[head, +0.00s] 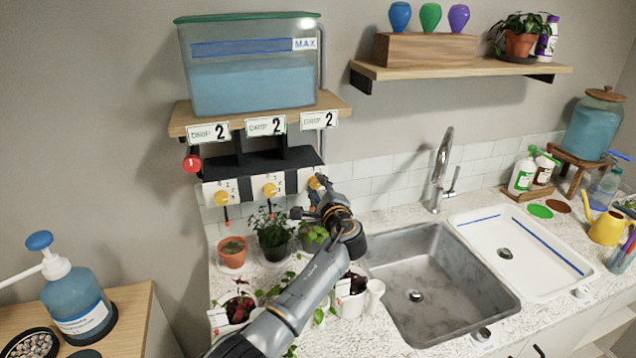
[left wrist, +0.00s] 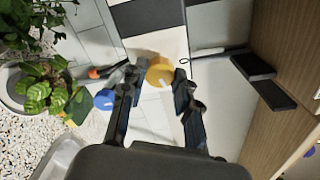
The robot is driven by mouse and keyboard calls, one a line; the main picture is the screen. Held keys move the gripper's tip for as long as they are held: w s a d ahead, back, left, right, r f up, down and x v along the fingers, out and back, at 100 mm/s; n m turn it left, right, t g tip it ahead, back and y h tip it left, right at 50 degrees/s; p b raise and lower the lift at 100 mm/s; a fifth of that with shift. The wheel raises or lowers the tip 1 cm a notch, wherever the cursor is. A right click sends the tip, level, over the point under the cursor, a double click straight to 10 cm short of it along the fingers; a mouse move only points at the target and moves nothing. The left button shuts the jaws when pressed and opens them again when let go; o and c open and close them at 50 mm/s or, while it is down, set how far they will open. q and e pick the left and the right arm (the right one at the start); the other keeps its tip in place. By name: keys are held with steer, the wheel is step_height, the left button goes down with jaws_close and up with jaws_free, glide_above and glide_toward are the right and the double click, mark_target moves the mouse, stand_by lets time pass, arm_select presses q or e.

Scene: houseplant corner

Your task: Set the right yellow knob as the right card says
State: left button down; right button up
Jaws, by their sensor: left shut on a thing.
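The right yellow knob (head: 315,183) sits on the white panel under the shelf. My left gripper (head: 322,190) reaches it from the front. In the left wrist view the knob (left wrist: 160,72) is between the fingertips of my left gripper (left wrist: 157,78), shut on it. The knob's pointer and scale are too small or hidden to read. The middle yellow knob (head: 270,190) and left yellow knob (head: 221,198) are untouched by the gripper. My right gripper is out of view.
A water tank (head: 250,80) marked MAX stands on the shelf above. A red knob (head: 192,164) is at the left. Potted plants (head: 272,232) stand close below the knobs. The sink (head: 440,290) is to the right.

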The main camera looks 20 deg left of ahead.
arm_select(q)
steer(key=shift+r+m, duration=0.1)
steer(key=shift+m, duration=0.3)
stand_by(0.3)
steer(key=c, duration=1)
jaws_free()
steer(key=shift+a, duration=0.1)
steer(key=shift+s+d, duration=0.1)
steer(key=shift+d, duration=0.1)
steer(key=v, duration=1.1)
steer(key=shift+s+d, duration=0.1)
steer(key=shift+s, duration=0.15)
